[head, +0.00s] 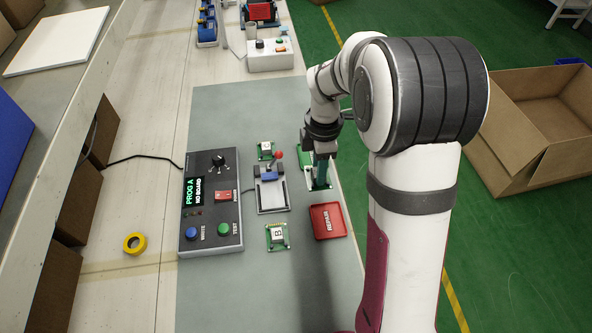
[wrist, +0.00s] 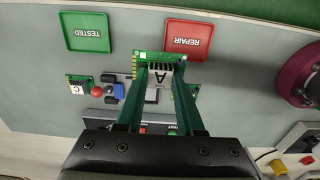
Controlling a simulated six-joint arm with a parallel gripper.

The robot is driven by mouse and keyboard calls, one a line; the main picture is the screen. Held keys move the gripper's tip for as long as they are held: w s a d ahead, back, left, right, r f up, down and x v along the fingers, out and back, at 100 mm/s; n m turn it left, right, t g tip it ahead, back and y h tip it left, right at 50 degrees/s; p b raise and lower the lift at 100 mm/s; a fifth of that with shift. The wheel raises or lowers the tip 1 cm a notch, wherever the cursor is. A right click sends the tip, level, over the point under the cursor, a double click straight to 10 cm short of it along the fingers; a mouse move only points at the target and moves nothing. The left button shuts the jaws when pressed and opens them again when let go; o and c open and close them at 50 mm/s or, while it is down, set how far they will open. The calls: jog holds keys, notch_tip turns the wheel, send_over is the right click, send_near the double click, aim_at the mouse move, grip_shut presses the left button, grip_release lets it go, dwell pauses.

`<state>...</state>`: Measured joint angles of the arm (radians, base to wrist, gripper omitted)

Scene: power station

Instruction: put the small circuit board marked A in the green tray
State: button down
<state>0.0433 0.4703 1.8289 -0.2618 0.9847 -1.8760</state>
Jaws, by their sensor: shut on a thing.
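The small circuit board marked A (wrist: 160,75) is green with a white label. My gripper (wrist: 160,66) is shut on it, with one finger at each side. In the head view my gripper (head: 319,162) is at the right side of the work mat, pointing down. The green tray, labelled TESTED (wrist: 87,33), is at the upper left in the wrist view, and the board shows below and to the right of it. In the head view the green tray (head: 303,153) is mostly hidden behind my gripper. The board appears held above the mat, outside the tray.
A red REPAIR tray (head: 328,221) lies beside the green one. Boards C (head: 265,150) and B (head: 277,236) lie either side of the fixture (head: 272,196). The programmer box (head: 211,202) is at left. Yellow tape (head: 135,243) and a cardboard box (head: 530,125) lie farther out.

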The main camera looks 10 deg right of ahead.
jog(key=w+d, duration=0.9)
jog(key=d, duration=0.2)
jog(key=w+a+f, duration=0.4)
jog(key=a, duration=0.1)
jog(key=w+a+f, duration=0.1)
jog(key=a+f, duration=0.1)
jog(key=a, duration=0.1)
jog(key=shift+w+a+f, duration=0.25)
jog(key=shift+w+f, duration=0.05)
jog(key=shift+w, duration=0.1)
jog(key=f, duration=0.3)
jog(key=shift+a+f, duration=0.2)
jog(key=shift+f, duration=0.15)
jog(key=shift+w+f, duration=0.1)
jog(key=shift+f, duration=0.2)
jog(key=shift+f, duration=0.1)
